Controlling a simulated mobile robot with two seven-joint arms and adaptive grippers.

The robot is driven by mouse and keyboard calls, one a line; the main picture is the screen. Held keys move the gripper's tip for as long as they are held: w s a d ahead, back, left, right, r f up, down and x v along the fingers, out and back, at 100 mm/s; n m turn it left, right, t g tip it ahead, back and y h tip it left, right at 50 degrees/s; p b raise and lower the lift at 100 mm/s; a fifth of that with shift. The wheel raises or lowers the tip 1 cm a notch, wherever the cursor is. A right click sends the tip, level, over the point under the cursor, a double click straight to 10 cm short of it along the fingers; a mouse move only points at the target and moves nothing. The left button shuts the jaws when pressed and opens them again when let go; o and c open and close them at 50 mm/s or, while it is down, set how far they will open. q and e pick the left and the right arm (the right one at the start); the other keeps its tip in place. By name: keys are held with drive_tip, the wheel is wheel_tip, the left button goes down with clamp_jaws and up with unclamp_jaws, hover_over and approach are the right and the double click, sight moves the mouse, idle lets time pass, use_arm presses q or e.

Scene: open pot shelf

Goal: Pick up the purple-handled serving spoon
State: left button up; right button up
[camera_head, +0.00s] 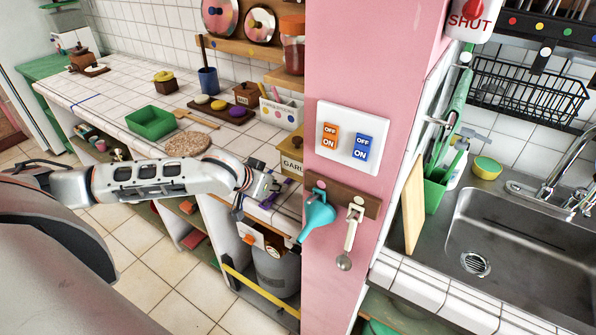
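My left arm reaches in from the left, and its gripper (266,187) is at the counter's front edge, just left of the pink pillar. A small purple strip (268,201) shows right at the fingertips. It looks like the handle of the purple-handled serving spoon, but the spoon's bowl cannot be made out. The gripper is small in view, and I cannot tell whether its fingers are open or closed on the strip. My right gripper is not in view.
A box marked GARL (291,161) stands close behind the gripper, beside the pink pillar (352,60). A teal scoop (317,213) and a metal spoon (351,236) hang on the pillar. A round cork mat (187,143) and green tray (150,122) lie left. The sink (500,240) is right.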

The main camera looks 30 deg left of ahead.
use_arm(q)
drive_tip(key=shift+x, duration=0.8)
drive_tip(key=shift+w, duration=0.1)
clamp_jaws()
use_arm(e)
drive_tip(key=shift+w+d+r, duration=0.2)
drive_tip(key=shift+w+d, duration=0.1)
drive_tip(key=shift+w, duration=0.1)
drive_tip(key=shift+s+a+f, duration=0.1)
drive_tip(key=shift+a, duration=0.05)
use_arm(q)
drive_tip(key=shift+a+r, duration=0.25)
drive_tip(key=shift+r, duration=0.35)
wheel_tip(320, 180, up, 5)
drive_tip(key=shift+r, duration=0.2)
drive_tip(key=w+a+b, duration=0.1)
drive_tip(key=a+b, duration=0.1)
drive_tip(key=a, duration=1.7)
drive_tip(key=shift+w+a+r, duration=0.2)
drive_tip(key=shift+w+a, duration=0.05)
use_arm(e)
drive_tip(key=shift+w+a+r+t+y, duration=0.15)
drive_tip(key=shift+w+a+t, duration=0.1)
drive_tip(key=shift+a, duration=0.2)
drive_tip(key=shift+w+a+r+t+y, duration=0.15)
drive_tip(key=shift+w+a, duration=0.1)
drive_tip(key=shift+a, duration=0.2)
